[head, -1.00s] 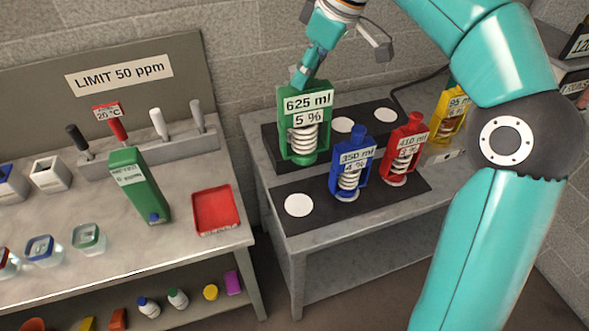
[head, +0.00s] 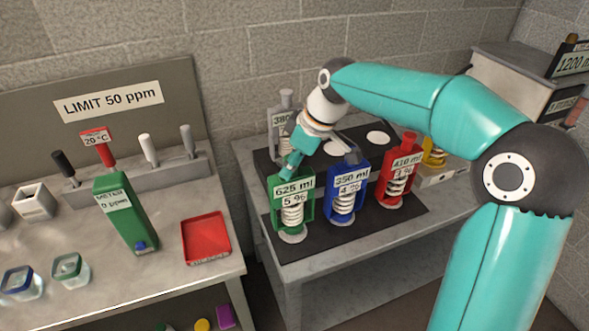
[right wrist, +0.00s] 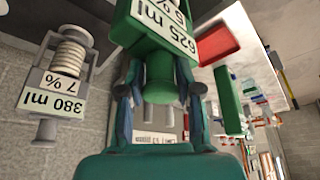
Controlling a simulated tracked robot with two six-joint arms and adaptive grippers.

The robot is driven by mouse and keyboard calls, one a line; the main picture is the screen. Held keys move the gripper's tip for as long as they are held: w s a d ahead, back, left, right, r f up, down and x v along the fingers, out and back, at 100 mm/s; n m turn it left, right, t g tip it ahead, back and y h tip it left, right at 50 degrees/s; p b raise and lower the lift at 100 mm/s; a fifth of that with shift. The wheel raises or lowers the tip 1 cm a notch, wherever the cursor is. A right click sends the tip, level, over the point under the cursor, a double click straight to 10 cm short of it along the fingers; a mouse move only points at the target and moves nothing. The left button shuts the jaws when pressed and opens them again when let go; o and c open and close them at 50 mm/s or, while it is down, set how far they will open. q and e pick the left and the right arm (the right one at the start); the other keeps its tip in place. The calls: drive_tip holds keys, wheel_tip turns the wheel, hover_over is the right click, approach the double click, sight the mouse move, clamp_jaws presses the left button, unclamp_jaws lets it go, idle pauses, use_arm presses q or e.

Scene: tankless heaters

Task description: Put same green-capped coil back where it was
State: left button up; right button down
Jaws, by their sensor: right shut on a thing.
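The green-capped coil (head: 292,205), labelled 625 ml and 5 %, is upright over the front-left white spot (head: 292,236) of the front dark mat. I cannot tell whether its base touches the spot. My right gripper (head: 291,166) is shut on its green cap from above. In the right wrist view the cap (right wrist: 160,80) sits between the fingers of the right gripper (right wrist: 161,92), and the coil's label shows beyond it. My left gripper is not in view.
Close to the right stand a blue coil (head: 347,190) and a red coil (head: 398,172). A grey coil (head: 283,122), 380 ml, stands behind; it also shows in the right wrist view (right wrist: 58,80). Two back white spots are bare. A yellow coil (head: 434,153) stands farther right.

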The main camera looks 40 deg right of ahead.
drive_tip(key=shift+f, duration=0.85)
drive_tip(key=c, duration=0.8)
unclamp_jaws()
drive_tip(key=v, duration=1.2)
drive_tip(key=shift+p, duration=0.3)
drive_tip(key=shift+f, duration=0.1)
